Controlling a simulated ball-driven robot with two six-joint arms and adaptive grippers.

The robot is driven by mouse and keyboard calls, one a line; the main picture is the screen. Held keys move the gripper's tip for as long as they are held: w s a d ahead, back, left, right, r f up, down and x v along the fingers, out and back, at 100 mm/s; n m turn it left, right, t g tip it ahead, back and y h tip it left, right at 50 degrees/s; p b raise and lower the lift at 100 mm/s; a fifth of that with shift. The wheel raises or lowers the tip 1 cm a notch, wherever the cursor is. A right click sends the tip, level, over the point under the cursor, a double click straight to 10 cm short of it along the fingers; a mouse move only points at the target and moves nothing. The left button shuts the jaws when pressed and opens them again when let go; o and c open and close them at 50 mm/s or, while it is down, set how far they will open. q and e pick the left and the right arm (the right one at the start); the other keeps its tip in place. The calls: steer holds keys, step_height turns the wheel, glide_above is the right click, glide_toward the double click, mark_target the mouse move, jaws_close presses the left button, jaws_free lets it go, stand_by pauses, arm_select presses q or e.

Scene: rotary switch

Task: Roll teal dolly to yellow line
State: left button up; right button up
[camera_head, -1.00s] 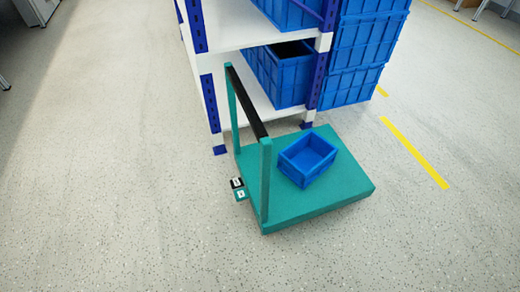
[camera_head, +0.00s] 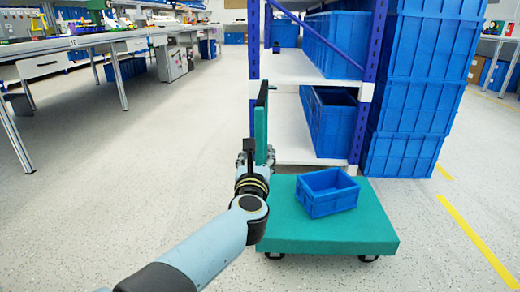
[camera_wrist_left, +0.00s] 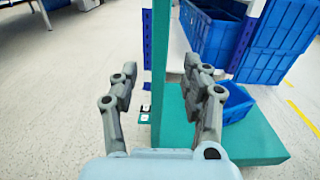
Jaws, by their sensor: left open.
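The teal dolly (camera_head: 335,238) stands on the floor with a blue bin (camera_head: 327,203) on its deck. Its upright handle, a teal post (camera_head: 261,127) with a black bar, rises at the deck's left side. My left gripper (camera_head: 247,158) is open beside the handle and partly hidden by my own wrist. In the left wrist view my left gripper (camera_wrist_left: 160,80) has a finger to each side of the teal post (camera_wrist_left: 160,45); I cannot tell whether they touch it. The yellow line (camera_head: 474,238) lies on the floor right of the dolly. My right gripper is not in view.
A white and blue shelf rack (camera_head: 300,68) with blue crates stands close behind the dolly. Stacked blue crates (camera_head: 408,105) stand at its right. A long workbench (camera_head: 90,40) is at the far left. The floor between dolly and yellow line looks clear.

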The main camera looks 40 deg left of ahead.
mark_target(259, 142)
arm_select(q)
steer(key=b+x, duration=0.2)
steer(key=x, duration=0.7)
steer(key=shift+f, duration=0.1)
steer(key=shift+w+a, duration=0.2)
steer(key=shift+w, duration=0.2)
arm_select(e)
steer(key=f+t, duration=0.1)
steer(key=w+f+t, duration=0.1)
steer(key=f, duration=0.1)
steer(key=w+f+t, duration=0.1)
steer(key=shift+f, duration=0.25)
arm_select(q)
jaws_close()
